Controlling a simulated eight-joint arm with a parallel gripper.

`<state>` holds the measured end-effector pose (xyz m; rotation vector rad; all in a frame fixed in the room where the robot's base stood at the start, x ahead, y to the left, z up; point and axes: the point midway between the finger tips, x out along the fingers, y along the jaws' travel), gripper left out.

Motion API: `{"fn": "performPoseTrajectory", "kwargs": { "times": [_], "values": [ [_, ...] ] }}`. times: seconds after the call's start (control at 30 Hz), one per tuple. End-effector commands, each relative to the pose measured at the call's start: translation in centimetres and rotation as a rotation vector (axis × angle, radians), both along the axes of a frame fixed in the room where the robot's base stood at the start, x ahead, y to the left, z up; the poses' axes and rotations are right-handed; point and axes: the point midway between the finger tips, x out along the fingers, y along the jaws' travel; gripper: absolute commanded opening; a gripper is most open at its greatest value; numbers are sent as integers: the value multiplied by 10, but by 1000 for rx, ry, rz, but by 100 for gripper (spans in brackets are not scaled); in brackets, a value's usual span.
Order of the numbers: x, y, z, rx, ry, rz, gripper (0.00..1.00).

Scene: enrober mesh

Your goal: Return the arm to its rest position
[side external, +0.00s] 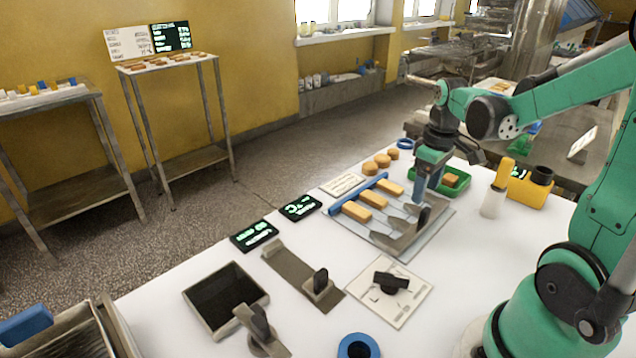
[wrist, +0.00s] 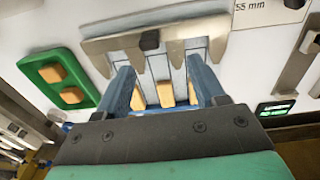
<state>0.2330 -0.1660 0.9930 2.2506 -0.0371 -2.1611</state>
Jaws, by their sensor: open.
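My gripper (side external: 421,186) points down over the right part of a grey plate (side external: 447,213) on the white table. In the wrist view my gripper (wrist: 165,82) has its two blue fingers apart, with tan bars (wrist: 166,94) showing between and beyond them. Nothing is held between the fingertips. The tan bars (side external: 357,211) lie in a row on the plate beside a blue rail (side external: 357,194). A toothed metal piece (wrist: 190,38) lies across the bars' lanes. The gap between my fingertips and the plate is hard to judge.
A green tray (side external: 465,178) with tan pieces stands just behind my gripper. A white bottle (side external: 493,203) and a yellow device (side external: 530,190) stand to the right. A dark open box (side external: 225,300), a metal strip (side external: 290,268) and a white knob plate (side external: 405,299) lie in front.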

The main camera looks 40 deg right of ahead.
Motion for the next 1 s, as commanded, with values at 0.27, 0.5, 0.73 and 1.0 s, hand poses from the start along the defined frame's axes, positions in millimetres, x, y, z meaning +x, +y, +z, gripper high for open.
{"fn": "performPoseTrajectory", "kwargs": {
  "times": [0.27, 0.5, 0.73, 1.0],
  "values": [
    [26, 93, 35, -69, -298, 21, 63],
    [25, 153, 49, -1, -527, 18, 63],
    [24, 167, 51, 32, -583, 11, 63],
    [24, 166, 51, 31, -581, 11, 63]
  ]
}}
